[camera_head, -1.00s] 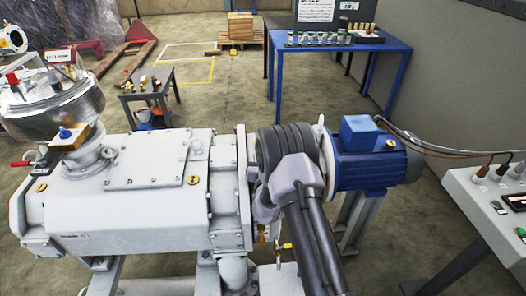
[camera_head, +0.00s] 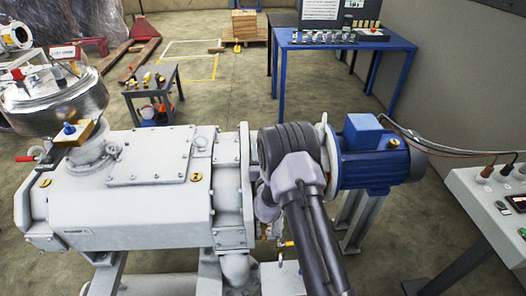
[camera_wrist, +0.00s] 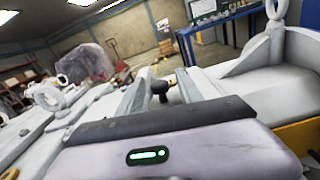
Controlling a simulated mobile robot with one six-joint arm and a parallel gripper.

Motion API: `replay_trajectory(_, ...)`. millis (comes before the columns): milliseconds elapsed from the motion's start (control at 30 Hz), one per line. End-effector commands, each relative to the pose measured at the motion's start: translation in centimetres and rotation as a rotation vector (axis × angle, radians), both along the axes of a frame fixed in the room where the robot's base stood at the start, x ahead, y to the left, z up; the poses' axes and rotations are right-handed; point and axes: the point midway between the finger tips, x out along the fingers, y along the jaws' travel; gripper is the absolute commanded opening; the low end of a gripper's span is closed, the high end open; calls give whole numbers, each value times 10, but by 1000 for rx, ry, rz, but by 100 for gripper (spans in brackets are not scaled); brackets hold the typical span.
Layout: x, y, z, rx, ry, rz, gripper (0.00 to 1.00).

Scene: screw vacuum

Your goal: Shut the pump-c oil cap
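The white pump (camera_head: 130,215) fills the left and middle of the head view, with several small brass-yellow caps on it, such as one on its side cover (camera_head: 195,177). I cannot tell which one is the pump-c oil cap. In the wrist view my gripper (camera_wrist: 162,82) points forward over pale machine housing with its two grey fingers apart. A dark knob (camera_wrist: 158,89) shows between the fingers; whether they touch it is unclear. In the head view my own arm covers the coupling area and hides the gripper.
A blue motor (camera_head: 370,165) stands right of my arm. A chrome vessel (camera_head: 55,98) sits on the pump's left end. A control panel (camera_head: 490,205) stands at the right edge. A small table (camera_head: 150,92) and a blue bench (camera_head: 340,45) are behind, with open floor between.

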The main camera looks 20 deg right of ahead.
Motion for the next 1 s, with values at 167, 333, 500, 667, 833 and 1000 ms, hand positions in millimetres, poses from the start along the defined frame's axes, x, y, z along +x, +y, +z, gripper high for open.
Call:
replay_trajectory(167, 0, 0, 0, 0, 0, 0, 43)
replay_trajectory(333, -12, 4, 1, -1, 1, 0, 43)
replay_trajectory(500, -51, 15, 2, 1, 4, 0, 43)
replay_trajectory(667, -95, 28, 1, 2, 6, 2, 43)
replay_trajectory(833, -141, 41, 0, 1, 6, 3, 43)
replay_trajectory(1000, -164, 48, 0, 0, 2, 2, 43)
